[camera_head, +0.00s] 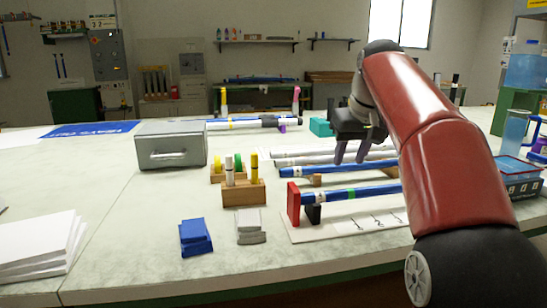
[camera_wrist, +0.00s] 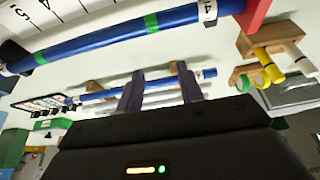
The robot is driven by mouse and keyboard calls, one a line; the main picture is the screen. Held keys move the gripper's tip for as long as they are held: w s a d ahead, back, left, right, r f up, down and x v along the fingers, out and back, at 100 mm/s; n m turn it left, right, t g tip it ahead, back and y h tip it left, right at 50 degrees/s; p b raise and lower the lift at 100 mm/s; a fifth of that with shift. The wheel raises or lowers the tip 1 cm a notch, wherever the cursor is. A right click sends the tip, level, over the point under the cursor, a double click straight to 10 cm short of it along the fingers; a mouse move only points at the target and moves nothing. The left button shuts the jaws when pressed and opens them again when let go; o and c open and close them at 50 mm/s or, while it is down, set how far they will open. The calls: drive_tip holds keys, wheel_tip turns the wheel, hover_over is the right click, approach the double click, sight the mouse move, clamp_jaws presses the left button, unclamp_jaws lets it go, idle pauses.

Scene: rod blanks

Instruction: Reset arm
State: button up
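My gripper (camera_head: 353,152) is above the rod area in the head view, its two dark fingers pointing down. In the wrist view its fingers (camera_wrist: 160,90) are spread apart, with nothing visibly held between them. A blue rod (camera_head: 300,171) lies on wooden supports beneath it, and several white rods (camera_head: 290,161) lie behind. The blue rod also shows beyond the fingers in the wrist view (camera_wrist: 95,97). My arm hides the right ends.
A grey metal box (camera_head: 171,145) stands left of the rods. Wooden holders (camera_head: 244,193) with markers stand beside it. Blue pads (camera_head: 195,237) and grey pads (camera_head: 250,228) lie in front. Paper (camera_head: 35,245) lies at left. A dark tray (camera_head: 523,187) is at right. The left tabletop has clear room.

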drive_tip(key=shift+s+a, duration=0.3)
drive_tip(key=shift+a, duration=0.1)
drive_tip(key=shift+s+f, duration=0.15)
drive_tip(key=shift+s, duration=0.2)
drive_tip(key=shift+m, duration=0.7)
drive_tip(key=s+f, duration=0.2)
drive_tip(key=s, duration=0.2)
drive_tip(key=s+f, duration=0.2)
drive_tip(key=s, duration=0.3)
drive_tip(key=s+f, duration=0.2)
drive_tip(key=s, duration=0.2)
drive_tip(key=shift+s+a+f, duration=0.2)
drive_tip(key=shift+a+f, duration=0.1)
drive_tip(key=shift+a, duration=0.1)
drive_tip(key=s+f+t, duration=0.1)
drive_tip(key=s+f, duration=1.3)
drive_tip(key=f, duration=0.1)
drive_tip(key=shift+s+a+f+m+h, duration=0.15)
drive_tip(key=shift+s+f+m+h, duration=0.1)
drive_tip(key=shift+m+h, duration=0.15)
